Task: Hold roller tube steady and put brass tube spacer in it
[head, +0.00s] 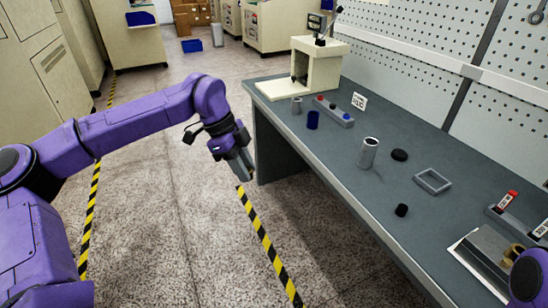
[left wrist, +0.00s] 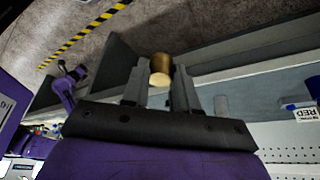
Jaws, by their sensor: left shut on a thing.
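The roller tube (head: 368,153) appears to be the grey hollow cylinder standing upright on the bench, with its open end up. My left gripper (head: 246,176) is out over the floor, left of the bench edge and well apart from the tube. In the left wrist view my left gripper (left wrist: 160,88) is shut on the brass tube spacer (left wrist: 162,69), a short brass cylinder whose pale end faces the camera. The spacer cannot be made out in the head view.
A cream press (head: 318,65) stands at the far end. A pegboard (head: 430,45) backs the bench.

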